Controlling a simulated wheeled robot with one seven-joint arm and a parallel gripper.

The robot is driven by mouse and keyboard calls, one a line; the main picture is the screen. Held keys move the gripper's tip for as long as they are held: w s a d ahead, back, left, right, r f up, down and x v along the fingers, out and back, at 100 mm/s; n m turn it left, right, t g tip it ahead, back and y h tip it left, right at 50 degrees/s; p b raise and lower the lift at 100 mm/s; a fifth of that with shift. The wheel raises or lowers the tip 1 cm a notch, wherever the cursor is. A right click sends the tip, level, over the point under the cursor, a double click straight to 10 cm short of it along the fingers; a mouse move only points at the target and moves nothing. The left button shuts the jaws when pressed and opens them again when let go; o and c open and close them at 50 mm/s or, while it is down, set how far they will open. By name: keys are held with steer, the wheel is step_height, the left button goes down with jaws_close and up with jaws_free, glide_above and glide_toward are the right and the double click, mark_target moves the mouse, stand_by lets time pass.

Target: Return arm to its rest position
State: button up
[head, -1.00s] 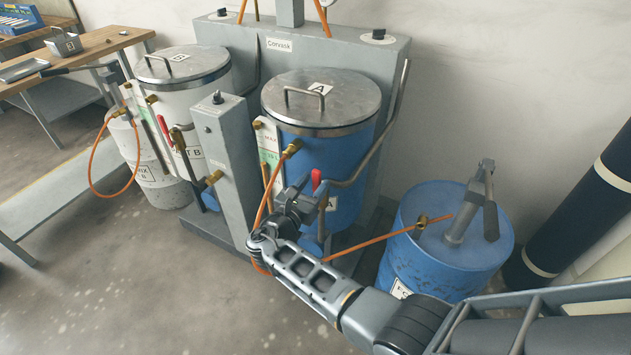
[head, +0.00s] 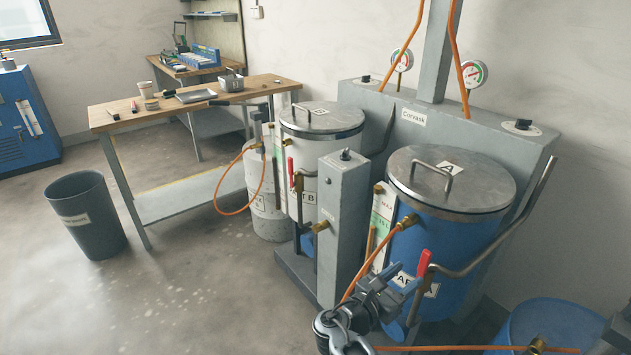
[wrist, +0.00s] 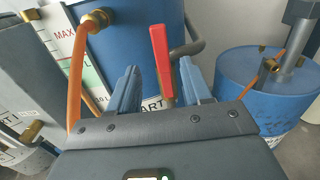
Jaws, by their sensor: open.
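My gripper (head: 397,290) is in front of the blue tank A (head: 428,262), low beside its red-handled valve. In the wrist view my gripper (wrist: 163,85) has its two blue fingers spread apart. The red valve handle (wrist: 162,62) shows between and beyond the fingers, and I cannot tell whether either finger touches it. The handle stands upright in the head view (head: 422,264). My forearm is mostly out of the head view.
The grey post (head: 342,220) and white tank B (head: 322,135) stand left of tank A. A blue drum (head: 555,330) with an orange hose is at lower right. A workbench (head: 215,92) and a dark bin (head: 88,215) stand farther left. Open floor lies between.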

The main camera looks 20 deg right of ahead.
steer(key=s+a+f+m+t+y, duration=0.1)
steer(key=s+a+f+m+y, duration=0.15)
steer(key=s+f+y, duration=0.45)
steer(key=s+a+f+m+y, duration=0.2)
steer(key=s+a+f, duration=0.1)
steer(key=s+f, duration=0.7)
steer(key=s+a+r+m+t+y, duration=0.1)
steer(key=s+a+r+m+y, duration=0.2)
steer(key=s, duration=0.7)
steer(key=s+a+r+m+t+y, duration=0.35)
steer(key=s+r+m, duration=0.25)
steer(key=s+r, duration=0.35)
steer(key=s+r+m+t, duration=0.1)
steer(key=s+r+m, duration=0.2)
steer(key=r, duration=0.7)
steer(key=s+r+m+t+y, duration=0.1)
steer(key=r+m, duration=0.4)
steer(key=r, duration=0.5)
steer(key=shift+s+a+r+m+t, duration=0.2)
steer(key=shift+s+r+m+t, duration=0.15)
steer(key=shift+s+t, duration=0.55)
steer(key=shift+s+g+y, duration=0.2)
steer(key=shift+g+y, duration=0.05)
steer(key=shift+g, duration=0.1)
steer(key=shift+c, duration=0.2)
